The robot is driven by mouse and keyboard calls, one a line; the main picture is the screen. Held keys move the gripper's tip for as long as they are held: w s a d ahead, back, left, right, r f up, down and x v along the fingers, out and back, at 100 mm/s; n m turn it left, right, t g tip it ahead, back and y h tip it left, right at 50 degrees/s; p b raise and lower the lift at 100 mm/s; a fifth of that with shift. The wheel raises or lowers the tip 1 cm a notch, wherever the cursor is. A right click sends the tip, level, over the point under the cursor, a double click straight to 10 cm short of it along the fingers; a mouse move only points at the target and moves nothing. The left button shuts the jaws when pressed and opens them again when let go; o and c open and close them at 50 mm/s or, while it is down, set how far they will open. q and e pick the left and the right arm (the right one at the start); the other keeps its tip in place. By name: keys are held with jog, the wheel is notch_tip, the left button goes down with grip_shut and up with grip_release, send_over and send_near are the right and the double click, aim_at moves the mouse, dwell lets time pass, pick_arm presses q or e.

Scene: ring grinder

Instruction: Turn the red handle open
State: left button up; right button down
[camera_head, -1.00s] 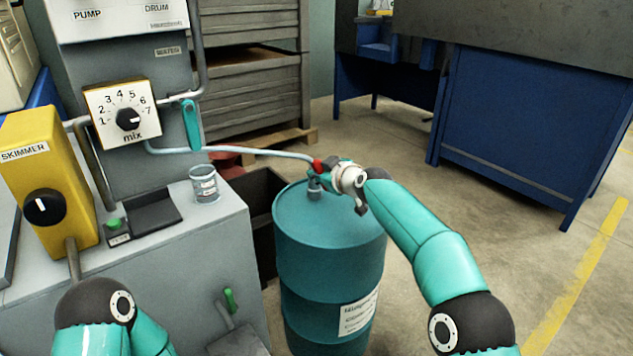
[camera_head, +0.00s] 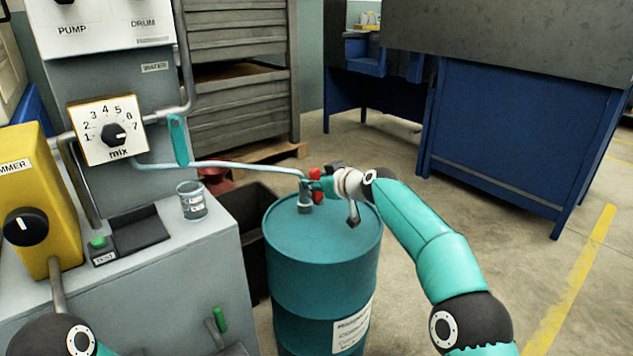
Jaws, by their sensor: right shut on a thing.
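The red handle (camera_head: 315,173) is at the valve fitting on top of the teal drum (camera_head: 330,240). Red shows above and below the tips of my right gripper (camera_head: 322,184), so the handle appears to stand roughly upright in the picture. My right gripper comes in from the right and is shut on the handle, hiding its middle. A pale blue hose (camera_head: 235,165) runs from the machine on the left to the fitting. Only part of my left arm shows at the lower left; its gripper is out of view.
The grey machine with a mix dial (camera_head: 112,135), yellow skimmer box (camera_head: 28,200) and small glass (camera_head: 192,201) stands at the left. A dark bin (camera_head: 250,235) is between machine and drum. A blue workbench (camera_head: 520,140) stands behind right. The floor to the right is clear.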

jog(key=c, duration=0.9)
grip_release()
jog(key=shift+w+d+f, duration=0.1)
jog(key=shift+d+f, duration=0.1)
jog(key=shift+f, duration=0.05)
jog(key=shift+c, duration=0.2)
jog(key=shift+o, duration=0.3)
jog(key=shift+a+r, duration=0.1)
jog(key=shift+r, duration=0.05)
jog(key=v, duration=1.2)
